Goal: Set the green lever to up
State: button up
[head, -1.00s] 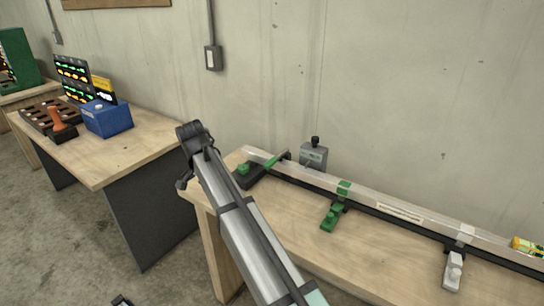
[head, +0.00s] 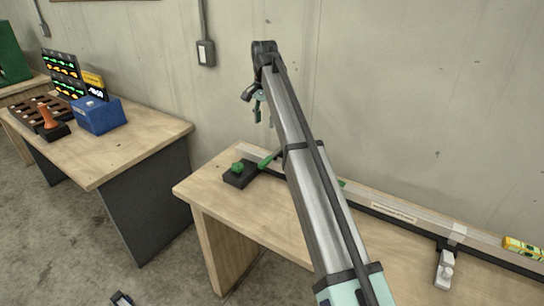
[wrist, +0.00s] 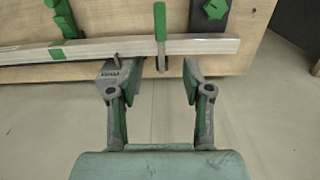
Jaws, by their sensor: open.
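The green lever (head: 268,160) lies low at the left end of the long rail on the right bench, its green grip pointing to the bench front. In the wrist view the green lever (wrist: 160,22) crosses the rail, and its grey shank ends between the fingertips' lines. My gripper (head: 257,108) hangs above and behind the lever, apart from it. In the wrist view my gripper (wrist: 150,72) is open with nothing held, its fingers either side of the shank's end. I cannot tell the exact height gap.
A green knob on a black base (head: 238,172) sits beside the lever. The long rail (head: 400,212) runs along the bench, with a grey clamp (head: 445,268) farther right. The wall stands close behind. A blue box (head: 97,115) is on the left bench.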

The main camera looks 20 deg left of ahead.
aim_at(266, 160)
notch_tip(266, 160, down, 16)
jog(key=p, duration=0.4)
jog(key=shift+f, duration=0.1)
grip_shut()
